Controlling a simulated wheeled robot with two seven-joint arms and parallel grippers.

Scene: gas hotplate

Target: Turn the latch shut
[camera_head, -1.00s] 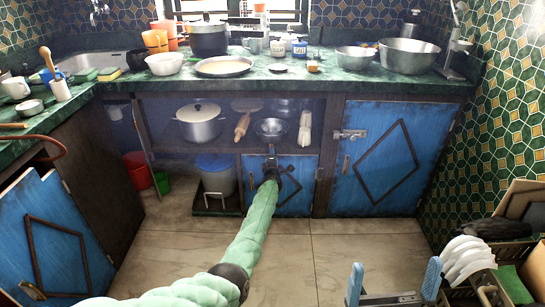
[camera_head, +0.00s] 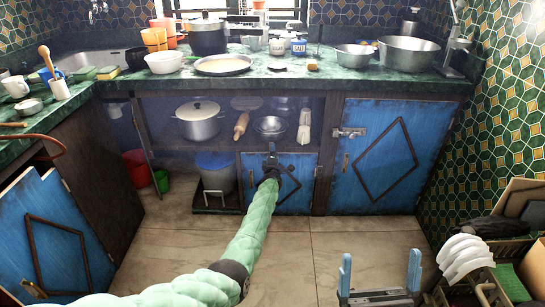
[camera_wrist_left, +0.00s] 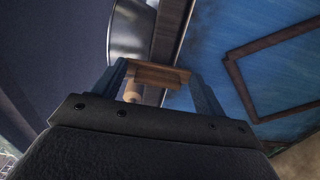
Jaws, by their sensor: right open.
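A metal latch (camera_head: 349,133) sits at the upper left corner of the large blue door (camera_head: 378,165). A short brown wooden piece (camera_wrist_left: 157,75) shows at the fingertips of my left gripper in the left wrist view; whether it is a latch is unclear. My left gripper (camera_head: 272,152) is at the top of the small blue door (camera_head: 297,196), largely hidden by its own wrist. In the left wrist view its fingers (camera_wrist_left: 157,72) stand wide apart; contact with the wood cannot be told. My right gripper (camera_head: 380,275) is open and empty at the bottom, above the floor.
Above the small door, an open shelf holds a lidded pot (camera_head: 198,121), a rolling pin (camera_head: 241,126) and a metal bowl (camera_head: 270,125). A dish rack (camera_head: 462,262) is at the lower right. The middle floor is clear.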

